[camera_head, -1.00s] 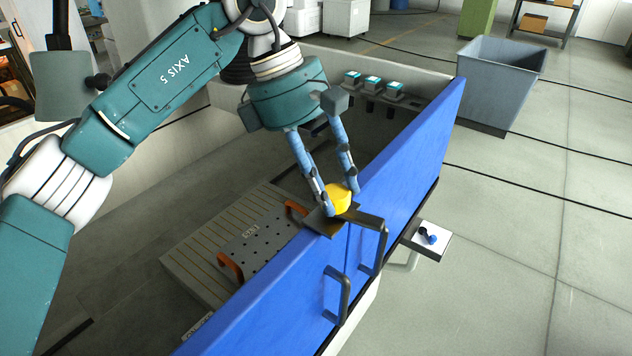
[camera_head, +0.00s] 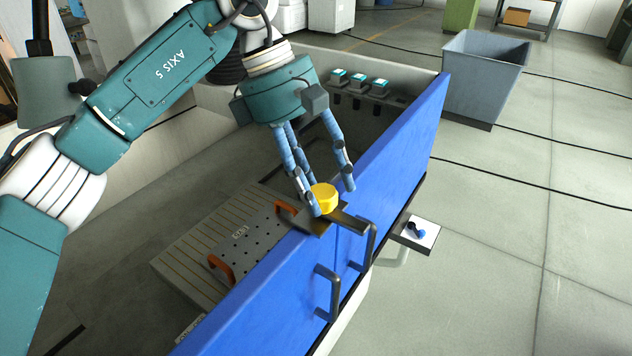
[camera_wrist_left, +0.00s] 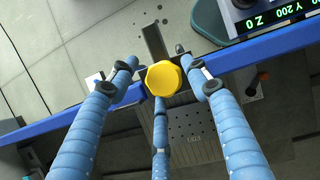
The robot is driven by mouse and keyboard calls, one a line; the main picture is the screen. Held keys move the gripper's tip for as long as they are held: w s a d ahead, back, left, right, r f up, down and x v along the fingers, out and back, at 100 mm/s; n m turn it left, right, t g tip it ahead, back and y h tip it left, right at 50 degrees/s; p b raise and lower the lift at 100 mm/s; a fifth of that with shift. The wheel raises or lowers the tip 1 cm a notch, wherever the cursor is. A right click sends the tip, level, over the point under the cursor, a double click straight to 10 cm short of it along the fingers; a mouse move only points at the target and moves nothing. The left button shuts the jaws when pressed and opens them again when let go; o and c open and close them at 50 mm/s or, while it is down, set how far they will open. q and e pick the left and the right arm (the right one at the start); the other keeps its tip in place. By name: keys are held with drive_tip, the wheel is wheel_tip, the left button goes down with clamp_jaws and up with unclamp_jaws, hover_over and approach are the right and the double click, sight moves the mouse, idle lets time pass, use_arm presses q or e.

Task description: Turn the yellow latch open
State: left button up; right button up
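The yellow latch knob (camera_head: 325,196) sits on a dark metal plate (camera_head: 312,222) on the top edge of the blue doors (camera_head: 398,147). A dark bar (camera_head: 352,222) reaches from it out past the outer door face. My left gripper (camera_head: 333,199) is open around the knob. In the left wrist view the knob (camera_wrist_left: 163,78) lies among the three spread fingers of the left gripper (camera_wrist_left: 157,62). The two side fingertips stand clear of it. I cannot tell whether the middle finger, partly behind the knob, touches it. My right gripper is not in view.
Two dark door handles (camera_head: 331,292) stick out from the outer face. A perforated plate with orange grips (camera_head: 245,243) lies inside the tank. A small tray (camera_head: 417,233) juts out right of the doors. A grey bin (camera_head: 483,75) stands behind on open floor.

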use_arm(q)
drive_tip(key=shift+s+d, duration=0.25)
drive_tip(key=shift+w+a+f, duration=0.15)
drive_tip(key=shift+w+a, duration=0.05)
drive_tip(key=shift+a, duration=0.1)
drive_tip(key=v, duration=1.2)
drive_tip(key=shift+w, duration=0.1)
